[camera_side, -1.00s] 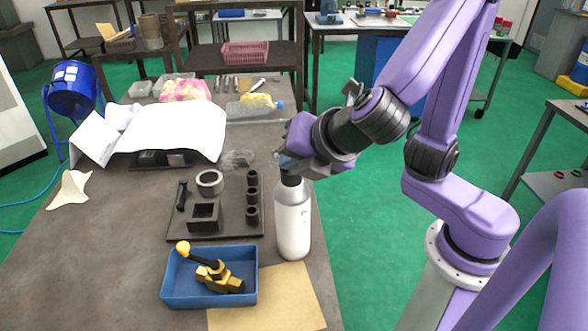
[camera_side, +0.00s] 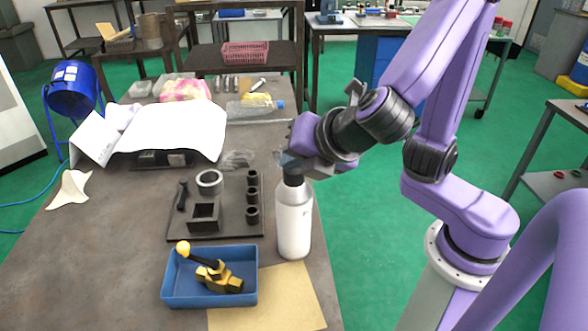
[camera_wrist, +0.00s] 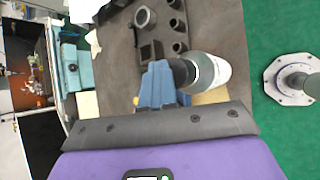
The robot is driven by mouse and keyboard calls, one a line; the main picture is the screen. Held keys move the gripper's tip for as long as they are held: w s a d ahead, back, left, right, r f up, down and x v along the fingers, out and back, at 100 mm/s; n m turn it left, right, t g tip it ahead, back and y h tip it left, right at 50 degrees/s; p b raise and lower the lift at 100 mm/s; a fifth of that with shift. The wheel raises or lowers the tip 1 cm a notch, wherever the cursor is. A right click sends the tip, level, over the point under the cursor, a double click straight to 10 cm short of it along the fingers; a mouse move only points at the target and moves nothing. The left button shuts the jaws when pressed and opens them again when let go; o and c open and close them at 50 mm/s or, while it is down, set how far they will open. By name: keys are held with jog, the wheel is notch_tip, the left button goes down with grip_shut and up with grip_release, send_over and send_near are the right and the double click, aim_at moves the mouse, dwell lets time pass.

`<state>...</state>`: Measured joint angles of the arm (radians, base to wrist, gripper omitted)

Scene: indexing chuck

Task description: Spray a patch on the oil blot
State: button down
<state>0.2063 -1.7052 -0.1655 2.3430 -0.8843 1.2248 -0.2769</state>
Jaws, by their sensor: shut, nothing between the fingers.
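A white bottle (camera_side: 294,222) with a black cap (camera_side: 293,177) stands upright at the table's right edge. It also shows in the wrist view (camera_wrist: 208,71), just right of my fingers. My gripper (camera_side: 287,160) is shut and empty, right at the height of the bottle's cap. In the wrist view, the blue fingers (camera_wrist: 158,77) are close beside the cap; I cannot tell whether they touch it. I cannot make out an oil blot in either view. A plain tan sheet (camera_side: 280,303) lies at the table's front right, in front of the bottle.
A blue tray (camera_side: 165,290) with a yellow and black clamp-like part (camera_side: 218,276) stands left of the sheet. A dark plate (camera_side: 225,228) behind it carries a ring, a square block and several small cylinders. White paper (camera_side: 170,130) lies farther back. The table's left front is clear.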

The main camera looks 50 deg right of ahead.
aim_at(298, 171)
jog(key=shift+s+d+r, duration=0.1)
jog(key=shift+r, duration=1)
jog(key=shift+s+d+r, duration=0.1)
jog(key=shift+r, duration=1)
jog(key=shift+d+f+g, duration=0.15)
jog(key=shift+d+g, duration=0.15)
jog(key=shift+d, duration=0.05)
jog(key=s+d+f+m+g+y, duration=0.1)
jog(key=s+d+f+m+g, duration=0.7)
jog(key=s+d+f+m, duration=0.2)
jog(key=s+f+m, duration=0.1)
jog(key=s+m, duration=0.1)
jog(key=shift+f+m+y, duration=0.25)
jog(key=shift+m+y, duration=0.05)
jog(key=shift+y, duration=0.1)
